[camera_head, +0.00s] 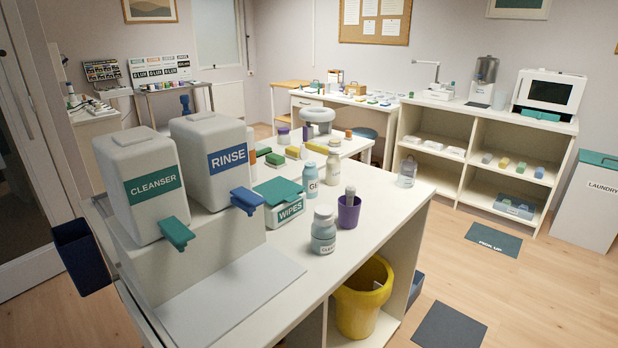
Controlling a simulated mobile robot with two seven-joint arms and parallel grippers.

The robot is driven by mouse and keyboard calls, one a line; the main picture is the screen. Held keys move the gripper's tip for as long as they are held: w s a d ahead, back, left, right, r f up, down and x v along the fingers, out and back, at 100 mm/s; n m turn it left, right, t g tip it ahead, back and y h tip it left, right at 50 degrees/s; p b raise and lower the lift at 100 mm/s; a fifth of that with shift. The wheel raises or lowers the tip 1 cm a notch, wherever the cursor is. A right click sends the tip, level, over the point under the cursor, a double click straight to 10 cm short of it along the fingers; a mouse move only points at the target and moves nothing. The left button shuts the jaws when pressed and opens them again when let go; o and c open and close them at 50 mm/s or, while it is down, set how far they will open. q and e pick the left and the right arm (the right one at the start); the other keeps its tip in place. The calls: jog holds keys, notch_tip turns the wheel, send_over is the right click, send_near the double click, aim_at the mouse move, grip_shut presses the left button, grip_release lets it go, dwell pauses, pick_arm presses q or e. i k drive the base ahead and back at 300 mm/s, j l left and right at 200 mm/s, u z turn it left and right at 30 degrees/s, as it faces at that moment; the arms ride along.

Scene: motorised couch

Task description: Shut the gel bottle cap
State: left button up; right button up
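A small light blue bottle (311,186) with a label that seems to begin "GE" stands upright on the white counter, behind the wipes box. Its pale cap (310,167) shows at the top, but it is too small to tell whether the cap is open or shut. Neither of my grippers is in view.
A purple cup (348,212), a jar (323,232), a cream bottle (333,167) and a wipes box (287,211) stand close by. Cleanser (143,186) and rinse (217,160) dispensers stand left. A yellow bin (361,300) sits below. The counter's right end is mostly clear.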

aim_at(304, 153)
jog(key=l+u, duration=0.1)
jog(key=u, duration=0.2)
jog(key=i+l+u, duration=0.15)
jog(key=u, duration=0.2)
jog(key=i+l+u, duration=0.2)
jog(key=l, duration=0.2)
jog(key=l+u, duration=0.15)
jog(key=l, duration=0.3)
jog(key=i+l+u, duration=0.1)
jog(key=l, duration=0.75)
jog(key=i+l+u, duration=0.1)
jog(key=l, duration=0.75)
